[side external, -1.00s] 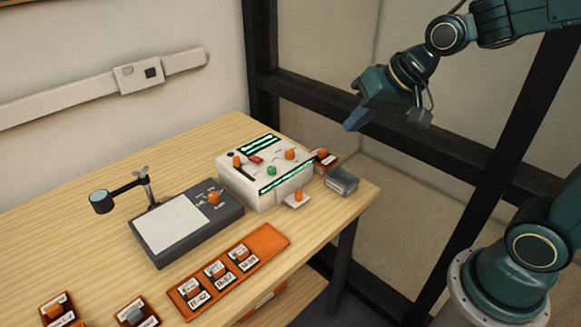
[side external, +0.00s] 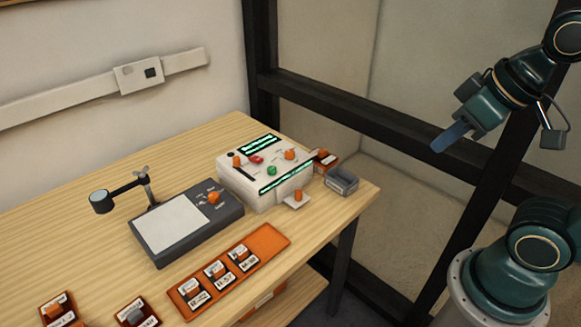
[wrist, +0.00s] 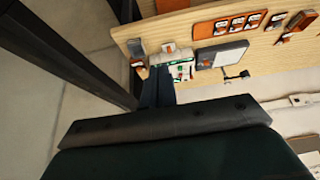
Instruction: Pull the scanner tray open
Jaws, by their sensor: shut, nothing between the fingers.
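The scanner (side external: 262,182) is a white box with green-lit strips, buttons and orange knobs, standing near the table's right end. A small white tray lip (side external: 293,205) with an orange knob juts low from its front side. I cannot tell how far the tray is out. My gripper (side external: 437,147) is in the air, right of the table and well away from the tray. Its blue fingers are shut with nothing between them. In the wrist view the fingers (wrist: 157,80) overlap part of the scanner (wrist: 184,58) from this angle.
A grey open bin (side external: 342,183) and an orange-knobbed block sit right of the scanner. A dark pad device (side external: 225,215) with a lamp arm stands left. An orange rack (side external: 266,240) of labelled boxes lies in front. A black frame post (side external: 490,190) stands near my arm.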

